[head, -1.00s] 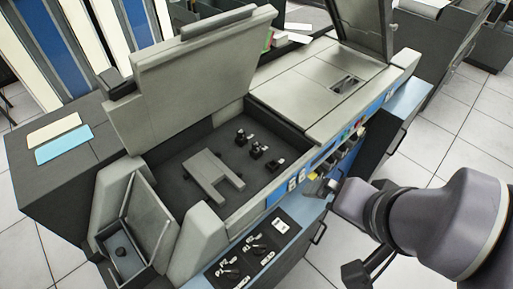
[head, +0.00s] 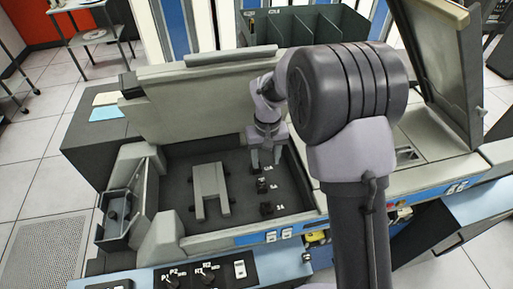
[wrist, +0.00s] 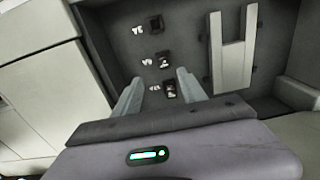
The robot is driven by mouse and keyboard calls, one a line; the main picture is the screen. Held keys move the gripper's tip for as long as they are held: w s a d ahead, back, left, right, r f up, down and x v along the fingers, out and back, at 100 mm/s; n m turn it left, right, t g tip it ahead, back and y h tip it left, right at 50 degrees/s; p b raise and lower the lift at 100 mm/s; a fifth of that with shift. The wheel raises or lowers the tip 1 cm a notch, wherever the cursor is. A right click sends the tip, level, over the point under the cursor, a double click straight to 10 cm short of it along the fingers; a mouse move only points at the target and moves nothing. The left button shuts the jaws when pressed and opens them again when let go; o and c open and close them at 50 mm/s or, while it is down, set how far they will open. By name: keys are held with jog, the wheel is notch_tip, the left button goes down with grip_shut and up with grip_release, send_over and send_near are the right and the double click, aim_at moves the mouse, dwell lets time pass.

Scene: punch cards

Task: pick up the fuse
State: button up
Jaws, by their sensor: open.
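Three small dark blocks stand in a row on the floor of the open machine bay, each beside a small white label: near (head: 267,209), middle (head: 262,186) and far. I cannot tell which is the fuse. My gripper (head: 266,163) is open, pointing down into the bay over the far end of the row, and partly hides the far block. In the wrist view the jaws are spread and empty, with the closest block (wrist: 171,91) showing between the fingers. The other two blocks (wrist: 163,57) lie farther out, beyond the fingertips.
A pale grey bracket (head: 210,190) lies in the bay left of the blocks. The raised lid (head: 200,95) stands behind the bay. The bay's front rim (head: 235,233) and a switch panel (head: 205,275) are in front. A small open box (head: 125,205) is at left.

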aim_at(262, 179)
jog(key=f+b, duration=0.1)
jog(key=f, duration=0.4)
jog(key=a+f+b, duration=0.1)
jog(key=f, duration=0.1)
jog(key=shift+f+b, duration=0.35)
jog(key=shift+f, duration=0.05)
jog(key=f, duration=0.1)
jog(key=f+b, duration=0.1)
jog(key=f, duration=0.1)
jog(key=w+f+b, duration=0.1)
jog(key=f, duration=0.1)
jog(key=shift+a+f, duration=0.1)
jog(key=shift+s+r, duration=0.1)
jog(key=shift+r, duration=0.1)
grip_shut()
